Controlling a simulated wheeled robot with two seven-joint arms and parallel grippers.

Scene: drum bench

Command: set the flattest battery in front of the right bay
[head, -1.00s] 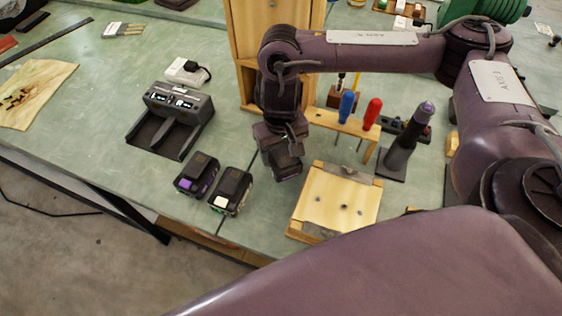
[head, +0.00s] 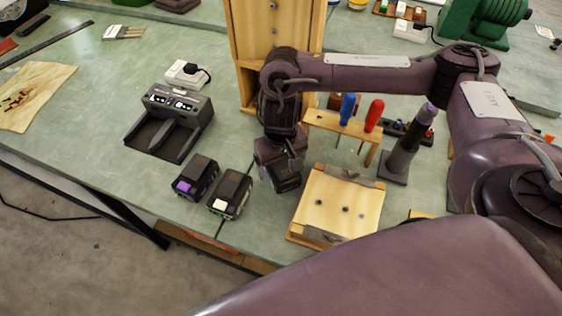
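A dark charger (head: 179,105) with two bays and small lit displays stands on the bench, left of centre. Two black batteries lie in front of it, side by side near the front edge. The left battery (head: 195,178) has a purple patch; the right battery (head: 231,194) has a cream patch. Their charge marks are too small to read. My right gripper (head: 284,180) hangs low, to the right of the cream-patched battery and apart from it. Its fingers are dark and foreshortened, so its opening and any held thing cannot be told. My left gripper is out of view.
A wooden board (head: 340,203) lies just right of my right gripper. Behind it stands a wooden rack (head: 336,122) with blue and red-handled tools. A wooden cabinet (head: 247,45) rises behind the gripper.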

